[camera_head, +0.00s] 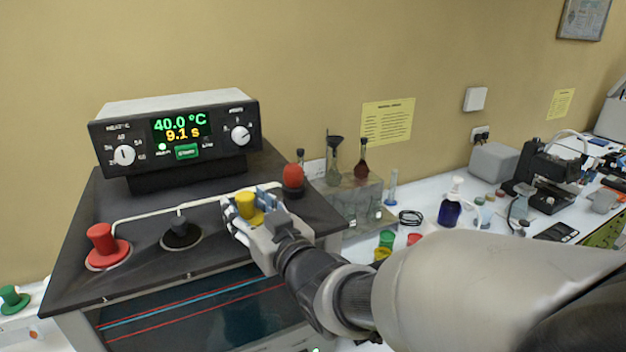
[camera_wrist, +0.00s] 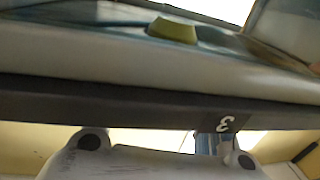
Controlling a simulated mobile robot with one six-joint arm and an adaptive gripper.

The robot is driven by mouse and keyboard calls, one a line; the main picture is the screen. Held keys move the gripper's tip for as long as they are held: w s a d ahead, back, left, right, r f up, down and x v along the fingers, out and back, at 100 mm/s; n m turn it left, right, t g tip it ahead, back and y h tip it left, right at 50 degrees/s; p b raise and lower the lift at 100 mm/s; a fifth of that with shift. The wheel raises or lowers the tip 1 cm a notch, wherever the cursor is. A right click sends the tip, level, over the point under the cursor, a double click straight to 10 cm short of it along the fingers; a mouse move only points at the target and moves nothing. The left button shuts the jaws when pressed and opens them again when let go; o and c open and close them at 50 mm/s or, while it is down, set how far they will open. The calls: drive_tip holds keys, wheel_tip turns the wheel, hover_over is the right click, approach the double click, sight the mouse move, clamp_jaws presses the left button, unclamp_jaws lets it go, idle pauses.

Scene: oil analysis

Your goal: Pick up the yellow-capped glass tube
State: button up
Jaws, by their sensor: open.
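In the wrist view a yellow-green piece, likely this cap (camera_wrist: 173,30), shows at the top, beyond a dark edge marked 3. Grey gripper parts fill the bottom of that view.
The control box (camera_head: 175,135) reads 40.0 °C and 9.1 s. Flasks stand behind.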

drive_tip(key=shift+w+a, duration=0.4)
drive_tip(key=shift+w, duration=0.05)
drive_tip(key=shift+c, duration=0.5)
clamp_jaws()
